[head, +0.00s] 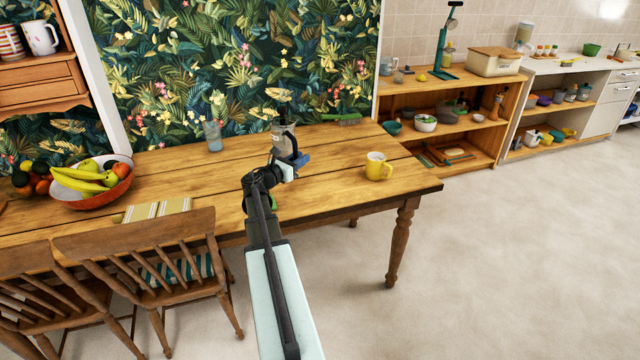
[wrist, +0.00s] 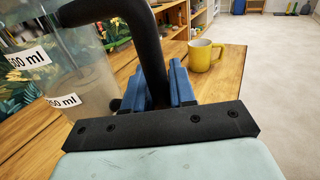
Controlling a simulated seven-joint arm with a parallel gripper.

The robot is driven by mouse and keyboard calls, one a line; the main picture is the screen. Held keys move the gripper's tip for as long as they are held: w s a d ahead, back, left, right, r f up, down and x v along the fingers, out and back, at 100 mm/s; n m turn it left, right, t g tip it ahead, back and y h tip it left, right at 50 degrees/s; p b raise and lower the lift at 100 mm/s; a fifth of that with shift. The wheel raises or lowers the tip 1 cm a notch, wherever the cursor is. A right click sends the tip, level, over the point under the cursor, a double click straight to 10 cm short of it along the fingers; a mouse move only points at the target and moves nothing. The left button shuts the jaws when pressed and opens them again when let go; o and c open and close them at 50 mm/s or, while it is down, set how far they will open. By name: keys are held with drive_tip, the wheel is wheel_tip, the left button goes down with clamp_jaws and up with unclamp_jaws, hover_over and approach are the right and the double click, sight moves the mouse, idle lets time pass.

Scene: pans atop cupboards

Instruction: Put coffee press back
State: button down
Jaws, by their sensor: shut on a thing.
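The coffee press (head: 281,141) is a clear jug with a dark handle, over the wooden table in the head view. In the wrist view its clear wall with "ml" labels (wrist: 62,62) fills the left side. My gripper (head: 296,160) is shut on its black handle, which shows in the wrist view (wrist: 148,42) between my blue fingers (wrist: 160,85). The press looks upright. Its base is partly hidden by my arm, and I cannot tell whether it touches the table.
A yellow mug (head: 377,167) stands right of the press. A green brush (head: 341,118) lies at the back edge. Chairs (head: 150,260) line the front. Shelves (head: 450,125) stand at the back right.

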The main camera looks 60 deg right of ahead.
drive_tip(key=s+d+f+m+g, duration=0.1)
drive_tip(key=s+d+f+g, duration=0.15)
drive_tip(key=s+d, duration=0.55)
drive_tip(key=shift+t+y, duration=0.25)
drive_tip(key=shift+y, duration=0.05)
drive_tip(key=shift+s+a+f, duration=0.1)
drive_tip(key=shift+s+f, duration=0.15)
drive_tip(key=shift+f, duration=1.45)
drive_tip(key=shift+s+a+f, duration=0.1)
drive_tip(key=shift+s+f, duration=0.15)
drive_tip(key=shift+f, duration=1.5)
drive_tip(key=shift+s+a+f, duration=0.1)
drive_tip(key=shift+s+f, duration=0.15)
drive_tip(key=shift+f, duration=1.55)
drive_tip(key=c, duration=0.9)
unclamp_jaws()
drive_tip(key=shift+w+a, duration=0.1)
drive_tip(key=shift+a, duration=0.1)
drive_tip(key=v, duration=1.1)
drive_tip(key=shift+w+a, duration=0.15)
drive_tip(key=shift+a, duration=0.05)
